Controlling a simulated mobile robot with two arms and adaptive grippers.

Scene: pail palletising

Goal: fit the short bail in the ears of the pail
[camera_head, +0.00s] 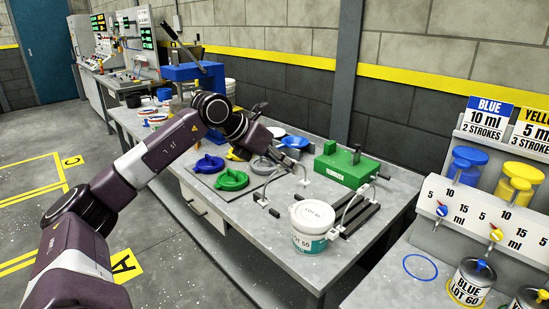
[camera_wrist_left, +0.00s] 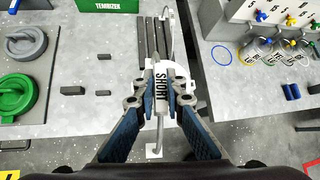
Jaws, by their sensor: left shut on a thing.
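The white pail (camera_head: 314,240) stands upright on the grey bench, with a white top marked with a lot number and a teal label. My left gripper (camera_head: 280,163) is above the bench, behind and left of the pail in the head view. It is shut on the short bail (camera_head: 266,184), a thin wire arch held apart from the pail. In the left wrist view my gripper (camera_wrist_left: 160,88) grips the bail at its tag marked SHORT (camera_wrist_left: 161,89). The bail's white lower end (camera_wrist_left: 154,151) hangs free. The fingers hide much behind them. My right gripper is not in view.
A green machine (camera_head: 346,167) stands behind. Green (camera_head: 231,180) and blue (camera_head: 208,164) lids lie to the left. At right is a dispenser stand (camera_head: 470,215) with paint cans.

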